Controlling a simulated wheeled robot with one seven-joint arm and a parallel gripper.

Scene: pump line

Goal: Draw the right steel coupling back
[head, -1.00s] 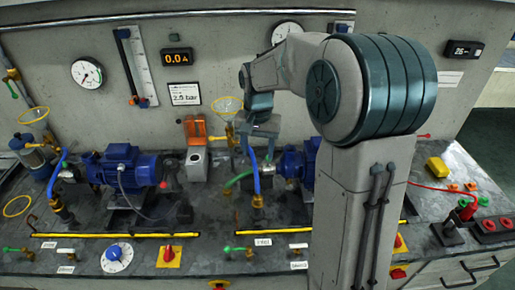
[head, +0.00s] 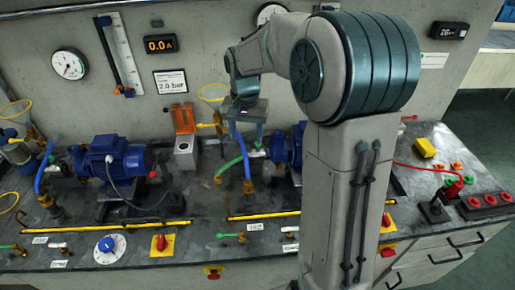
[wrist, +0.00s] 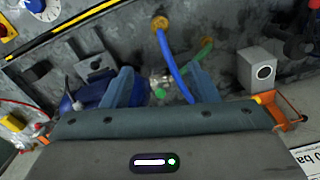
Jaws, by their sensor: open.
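The right steel coupling is a small silvery piece beside the right blue pump motor (head: 285,150); in the head view it is mostly hidden behind my gripper (head: 246,128). In the wrist view a bright metal fitting, which looks like the coupling (wrist: 158,80), shows between my two fingers. My gripper (wrist: 160,88) is open, one finger on each side of it. I cannot tell whether the fingers touch it. A green piece shows just below the fitting in the wrist view.
A blue hose (wrist: 175,68) rises close to the fingers, and a green hose (wrist: 202,55) lies beside it. A grey box (wrist: 256,70) stands to the right in the wrist view. The left blue pump (head: 112,158) stands apart. A yellow bar (head: 130,228) runs along the front.

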